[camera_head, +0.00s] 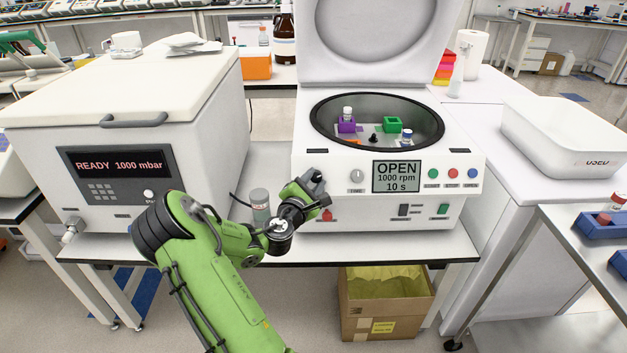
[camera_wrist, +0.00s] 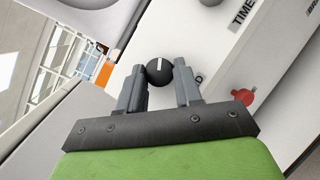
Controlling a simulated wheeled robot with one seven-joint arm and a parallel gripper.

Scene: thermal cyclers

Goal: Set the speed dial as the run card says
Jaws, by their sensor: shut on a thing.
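The white centrifuge (camera_head: 300,215) stands on the bench with its lid raised. Its display (camera_head: 396,177) reads OPEN, 1000 rpm, 10 s. In the wrist view the black speed dial (camera_wrist: 159,71) with a white pointer line sits between my fingertips, and only a last letter "D" of its label shows. My gripper (camera_wrist: 159,75) is shut on the dial. In the head view my gripper (camera_head: 316,181) is at the front panel's left end and hides the dial. The time dial (camera_head: 357,175) is right of it. I cannot make out a run card.
A red knob (camera_wrist: 243,96) sits below the dials. A grey-lidded jar (camera_head: 260,205) stands close to my gripper. A white vacuum oven (camera_head: 150,130) reading READY 1000 mbar is at left. A white tub (camera_head: 560,135) is at right.

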